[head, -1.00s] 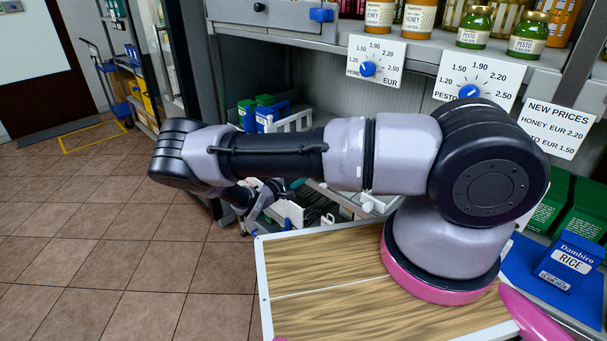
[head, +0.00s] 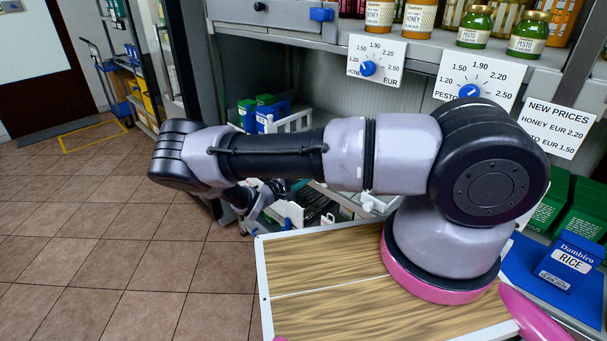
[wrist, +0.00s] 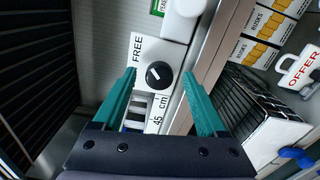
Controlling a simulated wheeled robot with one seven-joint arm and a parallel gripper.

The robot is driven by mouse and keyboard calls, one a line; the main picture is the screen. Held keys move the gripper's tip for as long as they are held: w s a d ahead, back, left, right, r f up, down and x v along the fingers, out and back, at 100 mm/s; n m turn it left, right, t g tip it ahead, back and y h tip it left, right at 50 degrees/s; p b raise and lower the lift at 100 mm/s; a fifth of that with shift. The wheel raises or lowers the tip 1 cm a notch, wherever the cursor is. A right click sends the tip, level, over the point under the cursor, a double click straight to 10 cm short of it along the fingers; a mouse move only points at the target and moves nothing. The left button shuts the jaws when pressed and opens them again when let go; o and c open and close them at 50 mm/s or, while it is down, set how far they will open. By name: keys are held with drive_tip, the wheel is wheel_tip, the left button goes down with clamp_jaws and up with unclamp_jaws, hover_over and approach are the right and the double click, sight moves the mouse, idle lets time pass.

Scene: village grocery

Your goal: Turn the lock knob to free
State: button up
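The lock knob (wrist: 159,75) is a round black dial with a white mark, set on a white plate in the wrist view. The word FREE (wrist: 137,49) is printed on the plate beside it. My gripper (wrist: 158,82) is open, with one teal finger on each side of the knob in the picture. The fingers look apart from the knob, though the gap in depth is hard to judge. In the head view my arm hides the knob, and little of the gripper shows.
A "45 cm" label (wrist: 161,113) is beside the knob plate. A shelf edge runs along its right, with rusk boxes (wrist: 262,52) and a black wire basket (wrist: 243,100) beyond. In the head view, price dials (head: 368,68) hang above. Tiled floor (head: 150,235) is clear at left.

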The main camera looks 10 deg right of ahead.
drive_tip(key=shift+a, duration=0.1)
drive_tip(key=v, duration=1)
drive_tip(key=shift+s+a, duration=0.25)
drive_tip(key=s+d+r+m+g+y, duration=0.2)
drive_tip(key=d+r+m+g+y, duration=0.15)
drive_tip(key=r, duration=0.75)
drive_tip(key=s+d+r+m+g+y, duration=0.2)
drive_tip(key=d+r+m+g+y, duration=0.15)
drive_tip(key=r, duration=0.65)
drive_tip(key=s+d+r+m+g+y, duration=0.25)
drive_tip(key=r+g+y, duration=0.2)
drive_tip(key=r, duration=0.65)
drive_tip(key=s+d+r+m+t+y, duration=0.1)
drive_tip(key=s+d+r+t+y, duration=0.1)
drive_tip(key=s+r, duration=0.6)
drive_tip(key=s+d+r+m+t+y, duration=0.2)
drive_tip(key=s+r+t, duration=0.4)
drive_tip(key=r, duration=0.5)
drive_tip(key=s+d+y, duration=0.1)
drive_tip(key=s+d, duration=0.1)
drive_tip(key=shift+s+d+r+t, duration=0.25)
drive_tip(key=shift+s+r+t, duration=0.05)
drive_tip(key=shift+s+t, duration=0.05)
